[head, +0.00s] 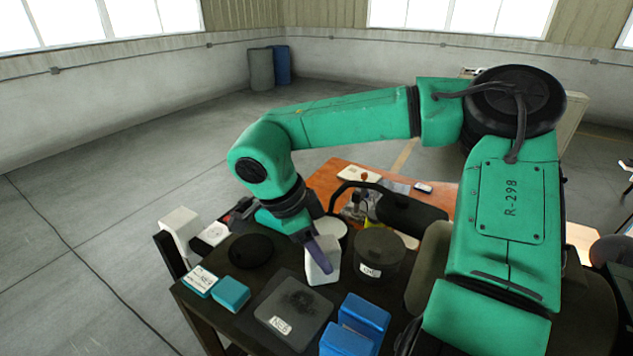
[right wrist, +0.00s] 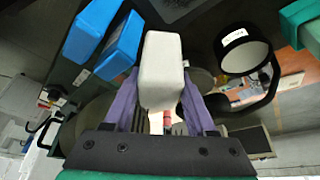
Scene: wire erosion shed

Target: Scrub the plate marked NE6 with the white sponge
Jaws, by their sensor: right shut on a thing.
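The plate marked NE6 (head: 279,325) is a flat grey square with a dark smudge on its surface and a white label near its front edge. It lies on the dark table. My right gripper (head: 321,250) has purple fingers shut on the white sponge (head: 322,270), a pale upright block. The sponge is at the plate's far right corner in the head view; I cannot tell whether it touches anything below. In the right wrist view the sponge (right wrist: 162,65) sits between the fingers, and part of a grey surface shows at the top edge. My left gripper is not in view.
Two blue blocks (head: 364,312) stand right of the plate. Teal boxes (head: 231,294) and a dark round thing (head: 251,251) lie left of and behind it. A dark labelled pot (head: 379,250) stands close right of the sponge. An orange table (head: 330,178) is behind.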

